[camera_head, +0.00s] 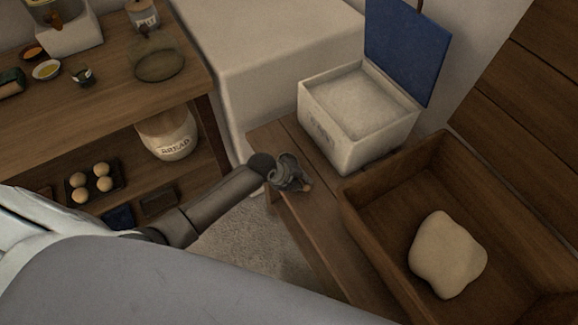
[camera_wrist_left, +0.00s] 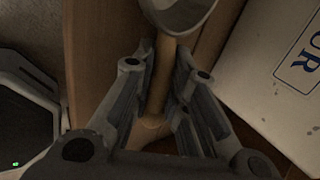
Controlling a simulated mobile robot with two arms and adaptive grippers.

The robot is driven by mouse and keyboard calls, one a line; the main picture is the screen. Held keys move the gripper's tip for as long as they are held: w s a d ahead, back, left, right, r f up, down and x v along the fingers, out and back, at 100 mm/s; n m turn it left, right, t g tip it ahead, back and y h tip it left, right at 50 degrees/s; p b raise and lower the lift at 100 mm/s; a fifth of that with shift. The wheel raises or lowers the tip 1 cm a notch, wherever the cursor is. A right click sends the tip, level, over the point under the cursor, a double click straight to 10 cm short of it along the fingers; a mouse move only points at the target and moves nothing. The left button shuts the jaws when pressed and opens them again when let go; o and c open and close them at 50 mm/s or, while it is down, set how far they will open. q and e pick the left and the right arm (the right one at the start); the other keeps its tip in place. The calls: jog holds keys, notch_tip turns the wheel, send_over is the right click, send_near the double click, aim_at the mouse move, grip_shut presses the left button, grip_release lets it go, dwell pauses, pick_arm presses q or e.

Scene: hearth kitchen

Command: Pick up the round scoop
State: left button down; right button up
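The round scoop (camera_wrist_left: 180,14) shows in the left wrist view, with a grey metal bowl at the top edge and a pale wooden handle (camera_wrist_left: 161,75) running down between the fingers. My left gripper (camera_wrist_left: 164,52) has its fingers close on both sides of the handle and looks shut on it. In the head view my left gripper (camera_head: 290,176) is low over the wooden bench (camera_head: 318,205), in front of the flour box. The scoop is mostly hidden by the gripper there. I cannot tell whether the scoop touches the bench. My right gripper is not in view.
The white flour box (camera_head: 338,145) with its blue lid (camera_head: 402,45) raised stands just beyond the gripper. A wooden trough (camera_head: 375,240) holding pale dough (camera_head: 447,255) is to the right. A shelf table (camera_head: 110,105) with jars, bowls and a bread crock (camera_head: 168,138) is at left.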

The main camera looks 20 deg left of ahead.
pick_arm(q)
jog(key=shift+r, duration=0.1)
jog(key=shift+r, duration=0.2)
notch_tip(320, 180, up, 2)
jog(key=shift+w+r, duration=0.1)
jog(key=s+d+r, duration=0.1)
jog(key=s+r, duration=0.9)
jog(key=s, duration=0.4)
jog(key=shift+d+p, duration=0.2)
jog(key=shift+p, duration=0.25)
jog(key=shift+r, duration=0.15)
